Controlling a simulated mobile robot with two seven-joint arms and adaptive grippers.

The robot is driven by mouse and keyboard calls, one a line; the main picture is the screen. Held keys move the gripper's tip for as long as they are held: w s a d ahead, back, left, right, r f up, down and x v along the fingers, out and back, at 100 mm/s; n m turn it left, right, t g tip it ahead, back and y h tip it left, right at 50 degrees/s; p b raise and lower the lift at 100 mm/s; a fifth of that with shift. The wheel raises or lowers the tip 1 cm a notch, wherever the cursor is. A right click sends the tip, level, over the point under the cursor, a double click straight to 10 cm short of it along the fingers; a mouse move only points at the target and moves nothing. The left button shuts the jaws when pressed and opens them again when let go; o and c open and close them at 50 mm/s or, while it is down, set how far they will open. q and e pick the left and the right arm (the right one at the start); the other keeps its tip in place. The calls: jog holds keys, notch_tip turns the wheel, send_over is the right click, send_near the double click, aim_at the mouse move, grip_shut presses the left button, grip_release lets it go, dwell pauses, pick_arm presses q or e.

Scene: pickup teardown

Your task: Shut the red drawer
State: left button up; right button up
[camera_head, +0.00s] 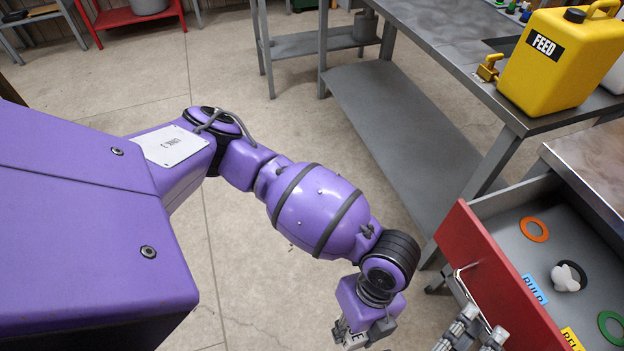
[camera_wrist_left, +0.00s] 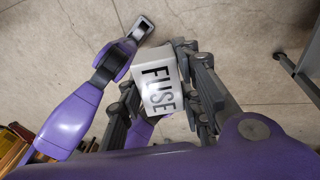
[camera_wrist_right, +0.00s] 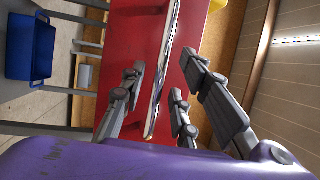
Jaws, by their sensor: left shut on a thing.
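The red drawer (camera_head: 510,280) is pulled open at the right of the head view. Its red front also fills the middle of the right wrist view (camera_wrist_right: 185,60). A thin metal handle (camera_wrist_right: 163,75) runs along the front. My right gripper (camera_head: 478,333) is at the drawer front; its fingers are apart, on either side of the handle. Whether they touch it I cannot tell. My left gripper (camera_head: 352,334) is shut on a white box (camera_wrist_left: 158,80) marked FUSE, held over the floor left of the drawer.
A yellow FEED can (camera_head: 558,60) stands on a grey bench (camera_head: 455,45). A blue bin (camera_wrist_right: 30,50) is at the left of the right wrist view.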

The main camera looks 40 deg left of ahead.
aim_at(487, 319)
jog(key=shift+x, duration=1.55)
jog(key=shift+c, duration=0.2)
grip_shut()
